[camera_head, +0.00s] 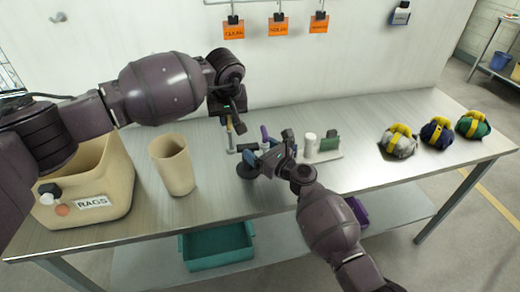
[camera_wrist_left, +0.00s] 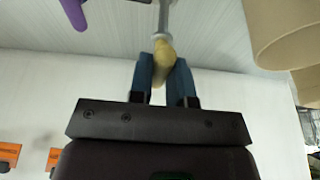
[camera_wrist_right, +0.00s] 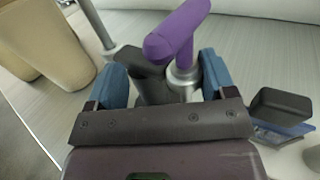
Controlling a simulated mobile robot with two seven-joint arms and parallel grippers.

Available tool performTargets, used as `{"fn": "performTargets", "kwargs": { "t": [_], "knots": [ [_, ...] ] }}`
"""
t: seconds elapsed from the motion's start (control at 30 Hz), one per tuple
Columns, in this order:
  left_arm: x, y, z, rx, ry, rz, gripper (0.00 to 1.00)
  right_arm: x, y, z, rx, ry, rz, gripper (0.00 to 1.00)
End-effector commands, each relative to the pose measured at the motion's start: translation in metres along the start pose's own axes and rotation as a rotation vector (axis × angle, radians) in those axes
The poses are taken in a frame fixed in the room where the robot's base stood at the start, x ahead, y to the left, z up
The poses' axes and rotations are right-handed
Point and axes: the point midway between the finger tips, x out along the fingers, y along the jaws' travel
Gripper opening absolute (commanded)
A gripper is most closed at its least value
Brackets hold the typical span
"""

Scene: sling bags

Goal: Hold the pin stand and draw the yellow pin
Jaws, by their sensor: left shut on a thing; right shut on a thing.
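My left gripper (camera_head: 229,112) is shut on the yellow pin (camera_wrist_left: 162,60), gripping its yellow end between the blue fingers. The pin's grey shaft (camera_head: 231,142) runs down beside the stand; I cannot tell whether its tip is still inside. My right gripper (camera_head: 262,158) is shut on the dark middle post of the pin stand (camera_wrist_right: 152,82). The stand's round black base (camera_head: 246,172) shows on the table in the head view. A purple T-shaped pin (camera_wrist_right: 180,36) sits upright in a metal collar beside the post. It also shows in the head view (camera_head: 265,134).
A tan cup (camera_head: 173,167) and a beige RAGS bin (camera_head: 105,195) stand left. Three yellow-strapped bags (camera_head: 436,132) lie at the right end of the steel table (camera_head: 350,182). A teal bin (camera_head: 217,248) is below.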

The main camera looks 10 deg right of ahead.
Motion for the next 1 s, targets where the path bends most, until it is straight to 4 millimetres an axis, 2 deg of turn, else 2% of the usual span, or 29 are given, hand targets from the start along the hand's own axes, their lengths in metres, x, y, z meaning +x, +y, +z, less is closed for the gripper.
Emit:
{"fn": "performTargets", "kwargs": {
  "t": [1.0],
  "knots": [
    [-0.030, 0.000, -0.009, 0.000, 0.000, 0.000, 0.00, 0.000, 0.000, -0.001, -0.001, 0.002, -0.001, 0.49]
  ]
}}
